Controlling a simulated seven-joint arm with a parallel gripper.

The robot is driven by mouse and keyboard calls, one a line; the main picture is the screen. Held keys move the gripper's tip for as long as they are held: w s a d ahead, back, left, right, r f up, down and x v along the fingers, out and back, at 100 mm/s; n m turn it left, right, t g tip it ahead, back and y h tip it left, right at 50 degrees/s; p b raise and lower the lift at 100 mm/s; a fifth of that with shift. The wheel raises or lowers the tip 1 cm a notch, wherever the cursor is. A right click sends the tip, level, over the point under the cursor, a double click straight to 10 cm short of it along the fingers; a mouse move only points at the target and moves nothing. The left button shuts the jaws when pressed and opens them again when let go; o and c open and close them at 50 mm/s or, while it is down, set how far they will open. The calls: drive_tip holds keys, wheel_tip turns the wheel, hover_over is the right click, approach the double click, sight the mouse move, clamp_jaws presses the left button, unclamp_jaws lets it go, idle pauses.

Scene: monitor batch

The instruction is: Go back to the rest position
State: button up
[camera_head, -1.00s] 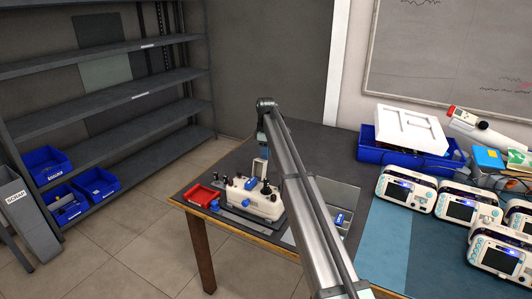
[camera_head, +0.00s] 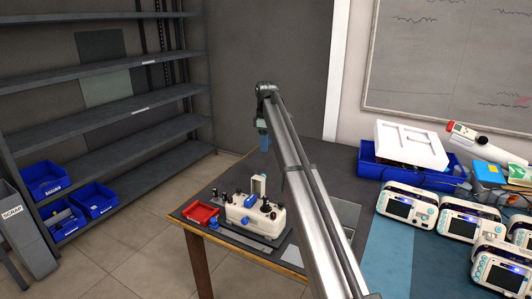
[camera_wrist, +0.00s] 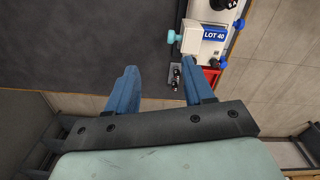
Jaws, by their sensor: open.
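My gripper (camera_head: 264,143) is raised above the table behind the white test fixture (camera_head: 254,217). In the wrist view its two blue fingers (camera_wrist: 157,88) are spread apart with nothing between them. The fixture carries black knobs and blue parts, with an upright light-coloured piece at its back. In the wrist view part of it shows beyond the fingers, with a blue "LOT 40" label (camera_wrist: 215,34). The fixture sits on a grey plate, clear of the gripper.
A red tray (camera_head: 201,214) lies left of the fixture. Several white monitors (camera_head: 408,205) stand at the right. A blue bin (camera_head: 410,171) holding a white panel is behind them. A grey shelf rack (camera_head: 110,115) with blue bins (camera_head: 94,199) stands at the left.

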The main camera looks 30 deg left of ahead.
drive_tip(key=shift+r, duration=0.65)
